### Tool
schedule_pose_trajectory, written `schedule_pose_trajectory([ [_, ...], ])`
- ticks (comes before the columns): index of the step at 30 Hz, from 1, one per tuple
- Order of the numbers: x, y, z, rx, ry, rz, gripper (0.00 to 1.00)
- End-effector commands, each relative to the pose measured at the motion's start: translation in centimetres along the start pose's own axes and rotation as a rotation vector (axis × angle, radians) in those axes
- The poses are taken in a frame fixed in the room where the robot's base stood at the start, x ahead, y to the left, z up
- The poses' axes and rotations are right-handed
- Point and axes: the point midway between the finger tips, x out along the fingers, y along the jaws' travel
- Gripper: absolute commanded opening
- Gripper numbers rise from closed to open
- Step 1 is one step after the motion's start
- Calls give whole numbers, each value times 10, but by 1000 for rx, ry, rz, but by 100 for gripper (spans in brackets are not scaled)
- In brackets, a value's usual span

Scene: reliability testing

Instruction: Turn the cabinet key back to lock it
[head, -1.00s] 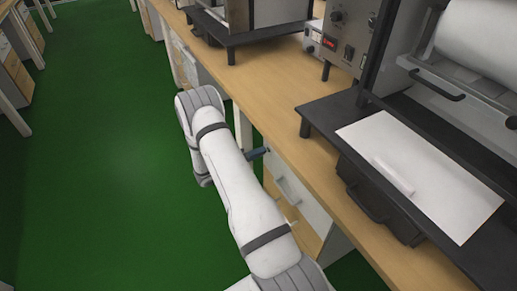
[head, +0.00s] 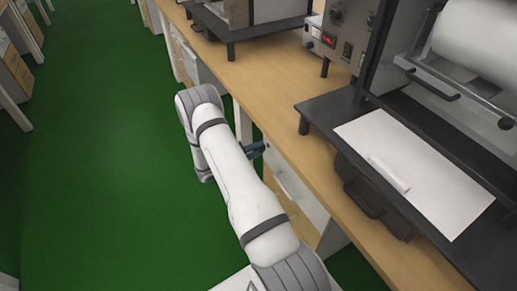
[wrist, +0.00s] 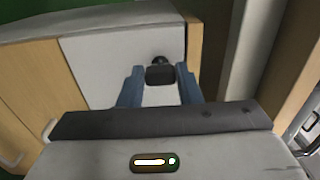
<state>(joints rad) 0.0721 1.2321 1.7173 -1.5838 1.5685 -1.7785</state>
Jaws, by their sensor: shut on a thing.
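In the wrist view the white front (wrist: 95,65) fills the upper middle. The dark key (wrist: 160,75) sits at a small round black lock (wrist: 159,60) near the front's upper right corner. My gripper (wrist: 160,77) has its two blue fingers on either side of the key's wide head and is shut on it. In the head view my gripper (head: 264,146) is at the cabinet's upper edge. The key is too small to make out there.
The wooden benchtop (head: 262,88) runs above the cabinet. A black platform with a white sheet (head: 415,175) stands on the right, with a dark handled box (head: 372,200) below. A wooden side panel (wrist: 213,45) stands close right of the lock. The green floor (head: 90,170) is clear.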

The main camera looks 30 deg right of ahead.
Motion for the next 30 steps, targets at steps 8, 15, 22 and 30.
schedule_pose_trajectory([
  [8,-2,2,0,-4,-4,3,32],
  [15,-1,1,0,-2,-2,1,52],
  [22,-1,0,0,0,-2,1,53],
  [30,-34,0,1,0,-6,0,53],
])
